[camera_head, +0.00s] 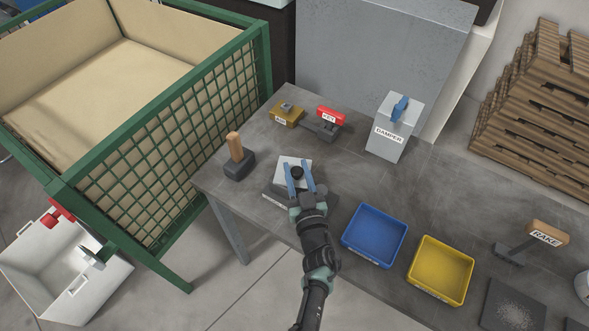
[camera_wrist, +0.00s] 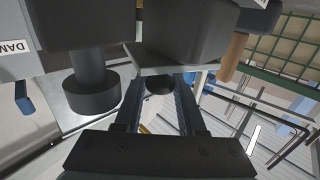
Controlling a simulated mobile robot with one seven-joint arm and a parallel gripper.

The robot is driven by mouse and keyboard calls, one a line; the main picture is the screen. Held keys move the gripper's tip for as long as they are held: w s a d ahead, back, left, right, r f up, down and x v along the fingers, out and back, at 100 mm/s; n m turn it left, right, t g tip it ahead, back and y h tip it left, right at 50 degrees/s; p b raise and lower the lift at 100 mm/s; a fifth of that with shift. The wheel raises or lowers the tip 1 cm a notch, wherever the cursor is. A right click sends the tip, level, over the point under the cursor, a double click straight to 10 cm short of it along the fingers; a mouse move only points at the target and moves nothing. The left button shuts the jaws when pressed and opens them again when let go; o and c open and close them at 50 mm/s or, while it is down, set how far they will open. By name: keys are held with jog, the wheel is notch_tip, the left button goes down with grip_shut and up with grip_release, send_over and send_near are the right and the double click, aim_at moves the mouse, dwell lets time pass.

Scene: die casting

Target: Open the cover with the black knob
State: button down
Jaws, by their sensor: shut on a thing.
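The cover (camera_head: 285,163) is a pale, flat plate over a dark grey base (camera_head: 272,190) near the left edge of the table. The black knob (camera_head: 297,172) sits on the cover. My gripper (camera_head: 298,174) has its two blue fingers shut on the knob, one on each side. In the wrist view the knob (camera_wrist: 160,86) shows dark between the fingers, beside the pale plate (camera_wrist: 178,69). The fingers and wrist hide part of the cover and base. I cannot tell whether the cover is raised off the base.
A wooden-handled block (camera_head: 236,160) stands left of the cover. A yellow block (camera_head: 286,113), a red KEY piece (camera_head: 330,116) and the grey DAMPER box (camera_head: 393,130) stand behind. Blue (camera_head: 375,235) and yellow (camera_head: 441,270) trays lie right. A green mesh crate (camera_head: 150,190) stands left.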

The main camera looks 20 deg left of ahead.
jog(key=shift+d, duration=0.1)
jog(key=c, duration=0.5)
grip_release()
jog(key=p+v, duration=0.2)
jog(key=v, duration=1.1)
jog(key=shift+w, duration=0.1)
jog(key=shift+c, duration=0.5)
